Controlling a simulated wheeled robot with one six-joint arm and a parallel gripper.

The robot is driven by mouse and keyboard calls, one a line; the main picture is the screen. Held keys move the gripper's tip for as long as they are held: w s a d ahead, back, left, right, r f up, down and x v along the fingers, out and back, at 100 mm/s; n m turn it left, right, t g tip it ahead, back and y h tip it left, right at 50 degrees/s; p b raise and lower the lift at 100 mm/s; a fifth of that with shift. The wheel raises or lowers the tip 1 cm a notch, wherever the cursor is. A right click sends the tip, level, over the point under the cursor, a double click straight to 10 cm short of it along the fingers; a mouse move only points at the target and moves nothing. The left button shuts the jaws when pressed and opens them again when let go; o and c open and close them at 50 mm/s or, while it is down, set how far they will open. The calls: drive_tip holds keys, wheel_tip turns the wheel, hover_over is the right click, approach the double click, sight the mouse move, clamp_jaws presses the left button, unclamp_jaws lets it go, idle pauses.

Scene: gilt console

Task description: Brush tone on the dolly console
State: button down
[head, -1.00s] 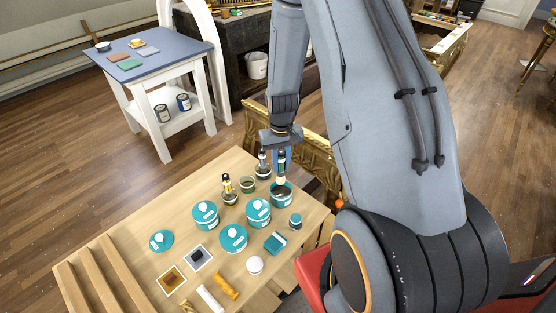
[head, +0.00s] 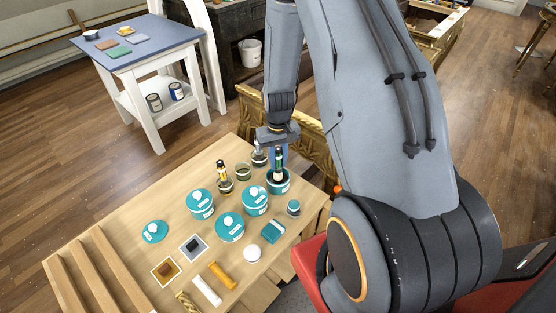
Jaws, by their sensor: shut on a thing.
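My gripper (head: 278,152) is shut on a brush with a dark green handle (head: 278,164). It holds the brush upright, with its lower end inside the open teal tin (head: 279,187) on the wooden bench (head: 120,221). The bristles are hidden by the tin's rim, and I cannot tell whether they touch the contents. The carved gilt console (head: 314,146) stands just behind the bench, partly hidden by my arm.
Several closed teal tins (head: 230,227), a yellow-and-black-handled brush in a jar (head: 222,172), an open jar (head: 243,172) and a teal block (head: 273,231) crowd the bench. A blue-topped side table (head: 150,38) stands at the back left; floor between is clear.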

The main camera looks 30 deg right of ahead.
sight(278, 149)
drive_tip(key=shift+f+b, duration=0.3)
drive_tip(key=shift+f, duration=0.25)
idle(1.8)
drive_tip(key=shift+r+p, duration=2.3)
drive_tip(key=shift+r, duration=1.25)
